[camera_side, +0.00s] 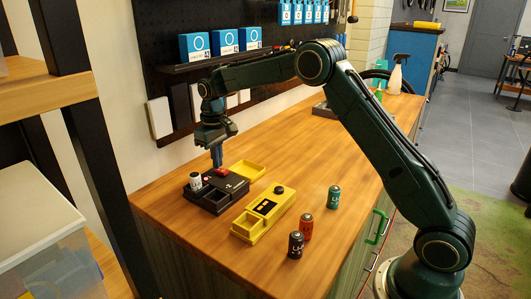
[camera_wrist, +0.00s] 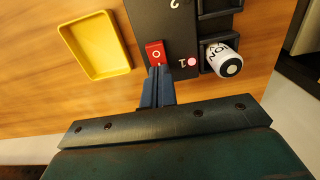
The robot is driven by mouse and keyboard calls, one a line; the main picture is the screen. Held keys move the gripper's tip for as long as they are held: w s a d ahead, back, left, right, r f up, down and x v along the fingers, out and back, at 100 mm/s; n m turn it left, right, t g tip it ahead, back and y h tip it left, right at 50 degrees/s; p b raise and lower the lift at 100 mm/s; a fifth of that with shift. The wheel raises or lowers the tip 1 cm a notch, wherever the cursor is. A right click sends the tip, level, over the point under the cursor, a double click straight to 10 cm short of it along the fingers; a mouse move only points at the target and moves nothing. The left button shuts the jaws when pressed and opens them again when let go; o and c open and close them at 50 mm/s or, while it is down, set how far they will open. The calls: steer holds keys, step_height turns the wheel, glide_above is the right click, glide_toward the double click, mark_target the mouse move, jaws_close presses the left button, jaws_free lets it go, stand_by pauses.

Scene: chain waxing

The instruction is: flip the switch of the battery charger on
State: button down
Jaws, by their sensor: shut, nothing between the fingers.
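The black battery charger (camera_side: 233,187) stands on the wooden bench, and it also shows in the wrist view (camera_wrist: 178,30). Its red rocker switch (camera_wrist: 155,53) carries a white circle mark, and it shows in the side view as a red spot (camera_side: 222,172). My gripper (camera_wrist: 158,70) is shut and empty, with its fingertips at the near end of the switch, touching it or very close. In the side view my gripper (camera_side: 217,163) points down over the charger. A white battery (camera_wrist: 224,60) sits in one bay, beside a pink light and the mark 1.
A yellow tray (camera_wrist: 101,45) lies beside the charger. A yellow device (camera_side: 263,212) stands to its right in the side view. Black (camera_side: 296,245), red (camera_side: 306,227) and green (camera_side: 334,197) batteries stand upright on the bench (camera_side: 165,210). A dark pegboard wall rises behind.

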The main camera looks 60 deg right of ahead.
mark_target(219, 170)
steer(key=shift+r, duration=3.1)
steer(key=s+a+r+t, duration=0.1)
steer(key=s+r, duration=0.5)
steer(key=s, duration=0.3)
steer(key=s+a+r+t, duration=0.2)
steer(key=s+r, duration=0.4)
steer(key=s, duration=0.3)
steer(key=s+f+t, duration=0.1)
steer(key=s+f, duration=0.1)
steer(key=s, duration=0.8)
steer(key=s+a+f+t, duration=0.1)
steer(key=s+f, duration=0.2)
steer(key=s, duration=0.8)
steer(key=shift+t, duration=0.3)
